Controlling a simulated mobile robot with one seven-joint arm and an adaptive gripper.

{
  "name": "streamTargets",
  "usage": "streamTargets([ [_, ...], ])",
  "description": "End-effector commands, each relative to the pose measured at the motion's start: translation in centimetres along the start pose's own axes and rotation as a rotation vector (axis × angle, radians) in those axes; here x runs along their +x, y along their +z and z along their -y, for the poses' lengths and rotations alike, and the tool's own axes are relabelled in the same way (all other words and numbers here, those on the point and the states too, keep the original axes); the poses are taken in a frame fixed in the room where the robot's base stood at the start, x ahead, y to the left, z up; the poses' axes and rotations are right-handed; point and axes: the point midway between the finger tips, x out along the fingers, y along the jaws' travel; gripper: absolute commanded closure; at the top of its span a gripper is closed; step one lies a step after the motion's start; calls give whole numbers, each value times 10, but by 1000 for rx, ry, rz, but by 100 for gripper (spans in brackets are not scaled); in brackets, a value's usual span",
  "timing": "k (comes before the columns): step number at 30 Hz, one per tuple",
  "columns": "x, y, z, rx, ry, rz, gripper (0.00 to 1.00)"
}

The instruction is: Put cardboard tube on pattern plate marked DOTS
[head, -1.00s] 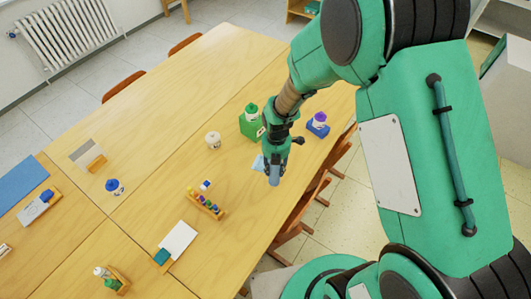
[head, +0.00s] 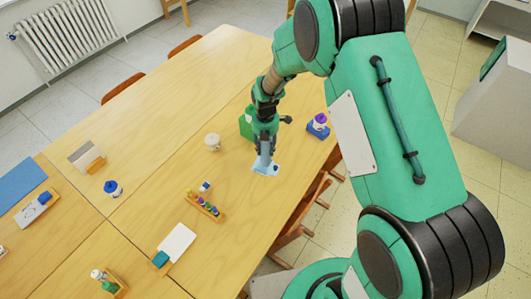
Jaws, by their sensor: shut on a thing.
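My gripper (head: 264,139) points down over the right part of the table and is shut on a small pale blue-grey tube (head: 264,153), which I take to be the cardboard tube. The tube is roughly upright. Its lower end is over or on a small light blue plate (head: 268,171) lying on the table. I cannot tell whether the tube touches the plate. A dark mark shows near the plate's right side, but it is too small to read, so I cannot tell whether it says DOTS. My fingers hide the tube's upper part.
A green container (head: 245,127) stands just behind my gripper. A purple-capped bottle (head: 319,121) is to the right and a pale jar (head: 212,141) to the left. A wooden rack of small coloured pieces (head: 203,206) and a white card (head: 177,243) lie nearer. The table's far part is clear.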

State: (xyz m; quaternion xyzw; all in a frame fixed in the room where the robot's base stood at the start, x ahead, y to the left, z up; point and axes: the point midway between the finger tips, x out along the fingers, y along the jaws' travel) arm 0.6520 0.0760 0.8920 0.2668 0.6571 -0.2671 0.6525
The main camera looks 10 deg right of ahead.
Motion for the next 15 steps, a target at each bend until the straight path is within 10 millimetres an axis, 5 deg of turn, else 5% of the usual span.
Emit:
streamTargets([
  [15,35,0,0,0,0,0,76],
])
